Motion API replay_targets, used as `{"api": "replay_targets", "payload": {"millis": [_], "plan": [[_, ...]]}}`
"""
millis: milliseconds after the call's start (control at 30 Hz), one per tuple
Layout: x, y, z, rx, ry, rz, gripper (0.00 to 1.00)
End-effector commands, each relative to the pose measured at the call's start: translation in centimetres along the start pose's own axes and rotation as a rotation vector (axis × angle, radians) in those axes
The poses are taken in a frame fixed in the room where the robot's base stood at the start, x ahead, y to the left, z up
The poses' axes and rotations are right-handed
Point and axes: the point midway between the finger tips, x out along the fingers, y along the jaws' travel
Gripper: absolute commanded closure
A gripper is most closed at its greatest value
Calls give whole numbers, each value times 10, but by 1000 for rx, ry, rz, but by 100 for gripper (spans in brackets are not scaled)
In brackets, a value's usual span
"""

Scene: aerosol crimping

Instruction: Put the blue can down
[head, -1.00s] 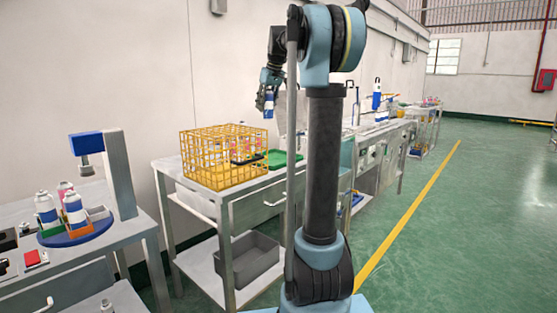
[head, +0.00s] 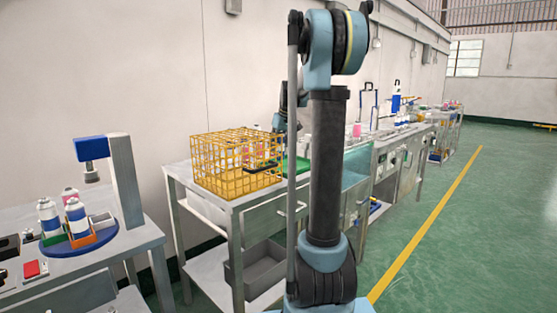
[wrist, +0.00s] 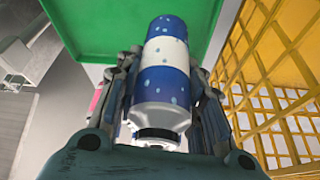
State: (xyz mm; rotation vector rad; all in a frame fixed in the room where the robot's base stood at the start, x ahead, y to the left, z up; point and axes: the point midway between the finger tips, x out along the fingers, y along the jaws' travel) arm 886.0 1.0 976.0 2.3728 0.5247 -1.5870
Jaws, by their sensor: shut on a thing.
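The blue can, with a white band and light speckles, fills the middle of the wrist view (wrist: 166,88). My gripper (wrist: 165,75) is shut on it, with one finger on each side. The green tray (wrist: 85,22) lies beyond the can and fills the upper left of the wrist view. I cannot tell whether the can touches the tray. In the head view my gripper (head: 281,122) is low behind the yellow wire basket, near the green tray (head: 300,166). The can is not clearly visible there.
The yellow wire basket (head: 228,183) stands close on the right in the wrist view (wrist: 262,88). A blue turntable (head: 85,240) with several cans sits on the left table beside a press (head: 120,175). A grey bin (head: 255,268) is on the lower shelf.

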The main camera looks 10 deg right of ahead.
Motion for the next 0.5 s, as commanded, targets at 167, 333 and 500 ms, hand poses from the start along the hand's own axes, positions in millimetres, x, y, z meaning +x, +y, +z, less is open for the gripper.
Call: {"api": "replay_targets", "payload": {"millis": [167, 333, 500], "plan": [[9, 2, 4, 2, 0, 1, 92], [27, 2, 12, 2, 0, 1, 92], [43, 2, 19, 3, 0, 1, 92]]}}
